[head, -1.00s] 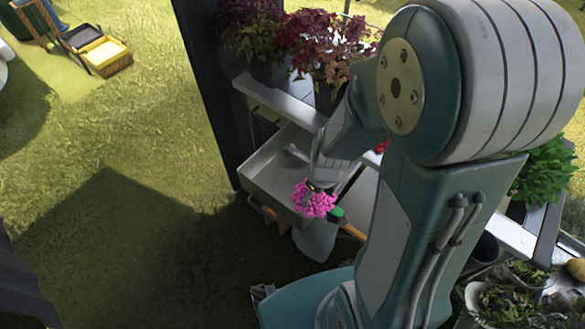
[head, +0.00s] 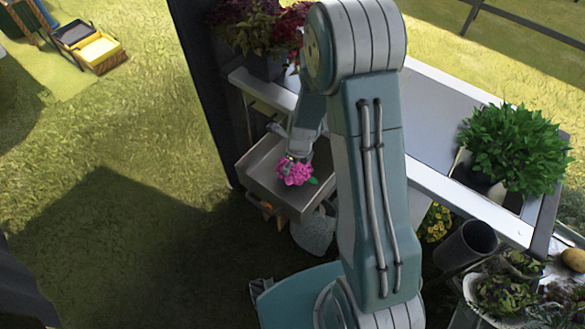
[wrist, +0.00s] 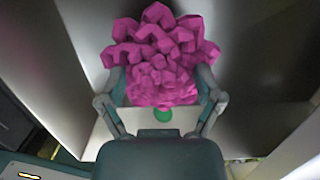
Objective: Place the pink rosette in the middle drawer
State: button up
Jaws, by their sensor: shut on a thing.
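The pink rosette (head: 295,172) is a rounded cluster of bright pink petals with a bit of green beneath. My gripper (head: 297,160) is shut on it, and the rosette fills the space between the two fingers in the wrist view (wrist: 160,60). In the head view they overlap an open drawer (head: 262,180) with pale metal walls, under the bench top. In the wrist view, pale walls stand on both sides of the rosette. I cannot tell whether it touches the drawer floor. Which drawer of the stack this is cannot be made out.
A bench (head: 440,110) runs to the right, with a leafy green plant (head: 515,145) on it. Dark red potted plants (head: 245,35) stand at its far end. A dark post (head: 213,90) rises left of the drawer. A grey sack-like thing (head: 313,232) hangs below. Open grass lies left.

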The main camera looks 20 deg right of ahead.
aim_at(293, 169)
jog(key=shift+w+f, duration=0.5)
jog(key=shift+f, duration=1.6)
jog(key=shift+f, duration=0.15)
jog(key=o, duration=0.8)
jog(key=shift+o, duration=0.2)
jog(key=shift+r, duration=0.2)
